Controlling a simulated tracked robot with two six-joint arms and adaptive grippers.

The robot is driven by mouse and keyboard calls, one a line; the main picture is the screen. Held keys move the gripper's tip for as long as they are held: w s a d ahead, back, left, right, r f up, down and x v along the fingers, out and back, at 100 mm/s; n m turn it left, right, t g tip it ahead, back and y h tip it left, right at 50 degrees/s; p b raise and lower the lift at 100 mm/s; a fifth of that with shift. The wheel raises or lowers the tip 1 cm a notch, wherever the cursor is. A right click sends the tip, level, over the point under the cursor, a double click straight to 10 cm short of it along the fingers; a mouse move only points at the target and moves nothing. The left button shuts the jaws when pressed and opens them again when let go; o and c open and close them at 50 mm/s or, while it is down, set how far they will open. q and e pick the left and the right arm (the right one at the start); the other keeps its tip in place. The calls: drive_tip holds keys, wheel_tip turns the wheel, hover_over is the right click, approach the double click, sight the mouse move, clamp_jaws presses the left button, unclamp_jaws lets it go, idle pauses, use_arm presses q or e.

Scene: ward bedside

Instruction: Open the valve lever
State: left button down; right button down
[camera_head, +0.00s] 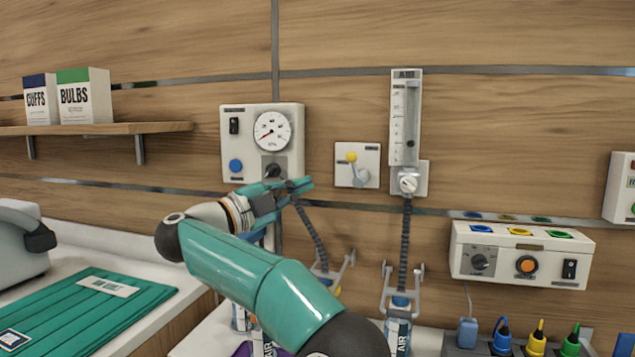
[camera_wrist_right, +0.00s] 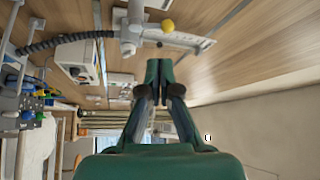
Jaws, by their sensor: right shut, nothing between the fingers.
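The valve lever (camera_head: 352,158) has a yellow ball on its end and sits on a small white wall plate (camera_head: 343,175), with the ball up and left of its grey pivot. In the right wrist view, the yellow ball (camera_wrist_right: 167,25) shows near the top, beyond the fingertips. My right gripper (camera_head: 303,186) is shut and empty, left of the plate and just below the gauge panel's lower right corner. Its fingers (camera_wrist_right: 158,70) are together in the wrist view. I see a gap between the fingertips and the lever. My left gripper is not in view.
A gauge panel (camera_head: 230,155) is left of the lever, and a flowmeter (camera_head: 405,125) with a dark hose (camera_head: 405,240) is right of it. A white control box (camera_head: 520,265) is further right. A shelf (camera_head: 100,129) holds two boxes. The wall above the lever is bare.

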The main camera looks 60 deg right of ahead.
drive_tip(key=v, duration=0.2)
drive_tip(key=shift+w+a+f, duration=0.15)
drive_tip(key=shift+a+f, duration=0.05)
drive_tip(key=shift+a, duration=0.1)
drive_tip(key=shift+f, duration=0.1)
